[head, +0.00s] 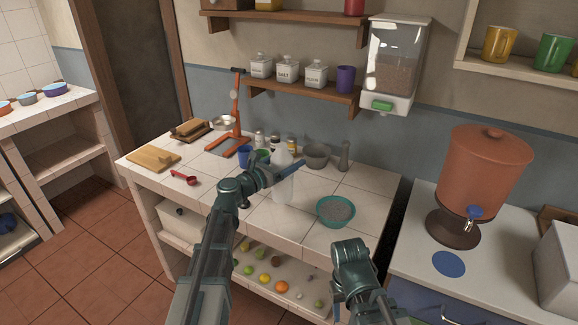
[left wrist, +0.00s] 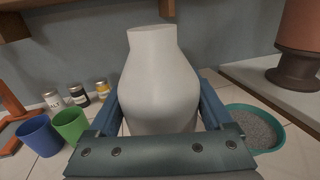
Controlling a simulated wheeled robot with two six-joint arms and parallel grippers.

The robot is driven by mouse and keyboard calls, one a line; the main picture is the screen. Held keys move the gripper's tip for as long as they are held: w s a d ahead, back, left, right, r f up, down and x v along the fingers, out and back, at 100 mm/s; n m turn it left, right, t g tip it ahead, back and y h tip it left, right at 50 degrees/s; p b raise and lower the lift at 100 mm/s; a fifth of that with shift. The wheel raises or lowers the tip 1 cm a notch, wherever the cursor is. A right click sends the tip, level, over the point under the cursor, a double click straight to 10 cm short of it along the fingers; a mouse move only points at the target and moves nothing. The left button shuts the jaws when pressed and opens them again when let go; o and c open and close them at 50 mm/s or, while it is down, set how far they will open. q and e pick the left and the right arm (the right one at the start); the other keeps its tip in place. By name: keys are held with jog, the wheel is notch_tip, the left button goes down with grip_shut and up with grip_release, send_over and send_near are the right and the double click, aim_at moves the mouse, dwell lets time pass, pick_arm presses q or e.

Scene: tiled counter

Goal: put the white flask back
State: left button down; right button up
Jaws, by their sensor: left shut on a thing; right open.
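The white flask (head: 283,187) is upright over the middle of the tiled counter (head: 247,218). My left gripper (head: 278,170) is shut on it, with a finger on either side of its body. In the left wrist view the flask (left wrist: 160,85) fills the middle between the two blue fingers. I cannot tell whether its base touches the tiles. My right gripper (head: 350,258) is open and empty, in front of the counter's right part.
A teal bowl of grey grains (head: 336,210) lies right of the flask. A blue cup (head: 244,155), a green cup (left wrist: 70,125), small jars, a grey mortar (head: 317,155) and an orange stand (head: 236,115) are behind or left. The front-left tiles are mostly free.

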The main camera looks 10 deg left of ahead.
pick_arm(q)
jog(key=shift+w+a, duration=0.1)
jog(key=shift+w, duration=0.2)
jog(key=f+b, duration=0.1)
jog(key=w+f+b, duration=0.2)
jog(key=shift+a+f+b, duration=0.15)
jog(key=shift+f+b, duration=0.25)
jog(key=shift+s, duration=0.1)
jog(key=shift+f, duration=0.2)
grip_release()
jog(key=shift+r, duration=0.1)
